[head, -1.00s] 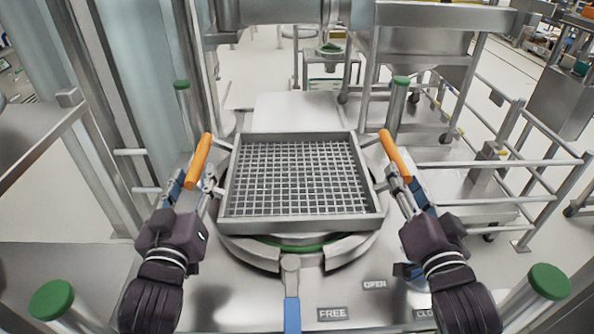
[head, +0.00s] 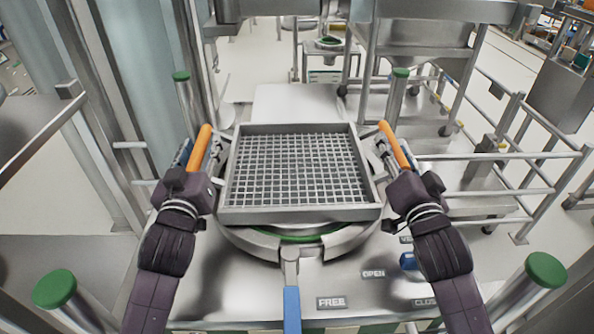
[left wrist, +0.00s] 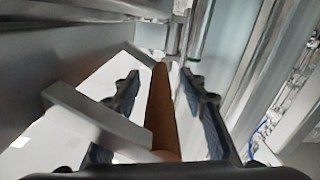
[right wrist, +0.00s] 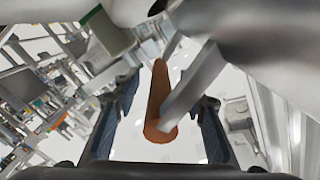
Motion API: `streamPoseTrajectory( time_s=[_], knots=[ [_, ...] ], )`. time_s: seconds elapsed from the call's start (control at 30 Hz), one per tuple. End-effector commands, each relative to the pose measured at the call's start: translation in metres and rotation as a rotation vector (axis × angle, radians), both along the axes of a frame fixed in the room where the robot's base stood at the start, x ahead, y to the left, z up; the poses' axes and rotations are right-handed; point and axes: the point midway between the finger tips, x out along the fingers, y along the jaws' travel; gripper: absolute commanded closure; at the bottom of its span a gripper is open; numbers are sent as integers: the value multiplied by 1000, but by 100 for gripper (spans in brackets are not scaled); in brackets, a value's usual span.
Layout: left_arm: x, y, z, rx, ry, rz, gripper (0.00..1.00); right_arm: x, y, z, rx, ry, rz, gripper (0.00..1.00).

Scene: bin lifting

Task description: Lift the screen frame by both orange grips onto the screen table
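The screen frame (head: 298,213), a square metal tray with a wire mesh, sits level above a round metal ring with a green band (head: 297,238). Its left orange grip (head: 202,146) and right orange grip (head: 393,146) stick out on bars at its sides. My left gripper (left wrist: 160,95) is open, with the left grip (left wrist: 161,115) between its fingers and gaps on both sides. My right gripper (right wrist: 163,108) is open around the right grip (right wrist: 157,95), also with gaps. I cannot tell for certain which surface is the screen table.
Green-topped posts stand at the front left (head: 54,289), front right (head: 547,270), back left (head: 181,77) and back right (head: 400,73). A blue-handled lever (head: 291,308) points forward beside a FREE label. A pale flat panel (head: 295,104) lies behind the frame. Metal rails (head: 500,158) stand at right.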

Motion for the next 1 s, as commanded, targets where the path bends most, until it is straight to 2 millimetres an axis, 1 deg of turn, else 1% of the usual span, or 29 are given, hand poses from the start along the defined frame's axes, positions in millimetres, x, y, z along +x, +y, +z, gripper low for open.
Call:
streamPoseTrajectory(
  time_s=[0.3,0.6,0.63,0.67,1.0],
  knots=[
    [1,0,0,0,1,0,62,1,0,0,0,-1,1,62],
    [1,0,0,0,1,1,95,1,0,0,-1,-1,1,95],
    [1,0,0,0,1,0,99,1,0,0,-1,-1,1,99],
    [1,0,0,0,1,1,100,1,0,0,-1,0,0,100],
    [1,0,0,0,1,1,100,1,0,0,-1,0,0,100]
  ],
)
